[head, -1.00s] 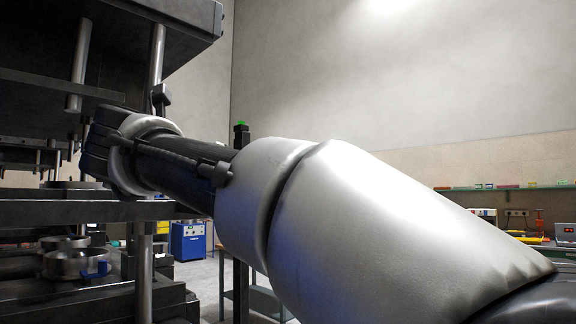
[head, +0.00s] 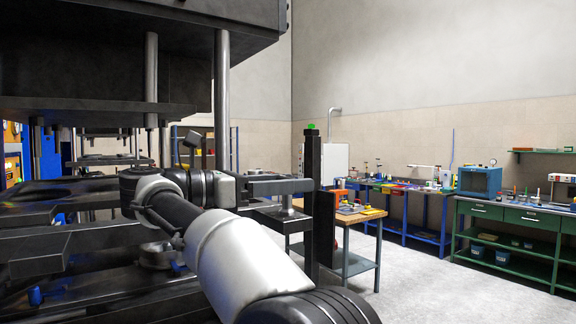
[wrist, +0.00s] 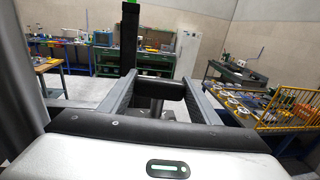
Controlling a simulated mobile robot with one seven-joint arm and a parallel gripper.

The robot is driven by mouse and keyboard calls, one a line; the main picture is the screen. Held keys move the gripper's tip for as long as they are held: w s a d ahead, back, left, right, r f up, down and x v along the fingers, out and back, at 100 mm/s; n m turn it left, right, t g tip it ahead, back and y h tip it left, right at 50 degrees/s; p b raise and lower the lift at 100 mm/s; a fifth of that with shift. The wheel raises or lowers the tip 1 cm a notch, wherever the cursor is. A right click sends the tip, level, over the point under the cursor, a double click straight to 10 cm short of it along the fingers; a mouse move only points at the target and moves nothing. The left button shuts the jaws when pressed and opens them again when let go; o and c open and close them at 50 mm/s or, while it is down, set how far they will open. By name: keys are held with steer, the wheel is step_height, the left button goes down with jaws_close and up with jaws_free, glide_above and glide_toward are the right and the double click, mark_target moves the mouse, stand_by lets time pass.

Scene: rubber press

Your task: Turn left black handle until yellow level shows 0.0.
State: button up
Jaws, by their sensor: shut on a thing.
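My gripper (head: 290,187) reaches to the right beside the press in the head view, low near a black post. In the wrist view my gripper (wrist: 160,80) has its two grey fingers on either side of a dark cylindrical handle (wrist: 158,89), and it is shut on it. Below the handle is a metal stem; its base is mostly hidden by the gripper body. I cannot tell from these views whether this is the left handle. No yellow level reading can be made out.
The dark press (head: 140,50) with steel columns fills the left. A black post (head: 312,200) with a green top stands close to my fingers. A wooden-topped table (head: 350,216) is behind it. Green benches (head: 510,215) stand at the right, with clear floor before them.

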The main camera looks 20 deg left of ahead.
steer(key=shift+m+g+h+p, duration=0.3)
steer(key=o, duration=1)
steer(key=shift+w+d, duration=0.1)
steer(key=shift+o, duration=0.2)
steer(key=p+v, duration=0.4)
steer(key=v, duration=0.8)
steer(key=shift+p, duration=0.3)
